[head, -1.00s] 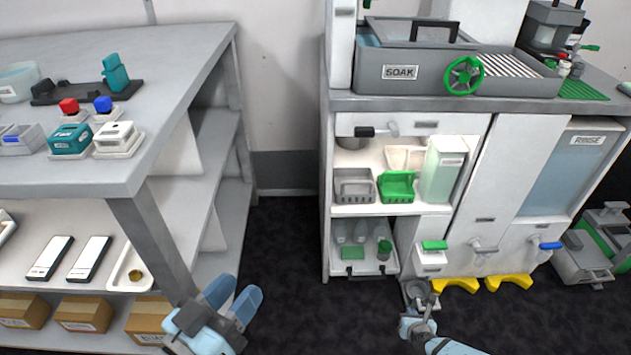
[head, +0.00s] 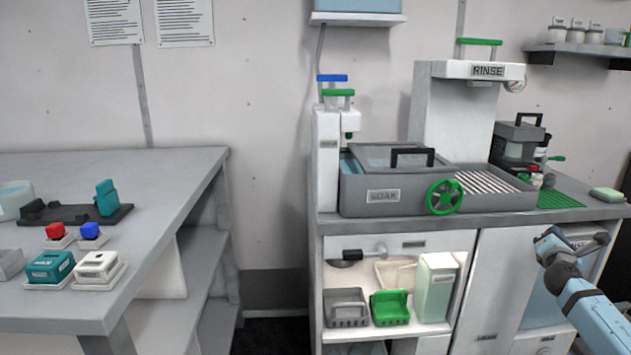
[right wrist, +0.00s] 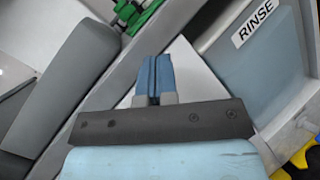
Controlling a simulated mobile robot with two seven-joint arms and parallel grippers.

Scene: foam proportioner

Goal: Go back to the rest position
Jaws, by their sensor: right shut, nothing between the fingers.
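My right gripper (head: 553,243) is raised in front of the cabinet at the right of the head view. In the right wrist view its two blue fingers (right wrist: 154,78) are pressed together with nothing between them. They point toward the cabinet front, beside the bluish RINSE panel (right wrist: 255,65). I cannot tell exactly how far the fingertips are from the cabinet. My left gripper is not in the head view.
The grey SOAK basin (head: 385,197) with a green handwheel (head: 443,197) stands on the counter. Open shelves below hold a green basket (head: 390,307) and a grey basket (head: 346,308). A grey bench (head: 150,180) is on the left, with a gap between it and the cabinet.

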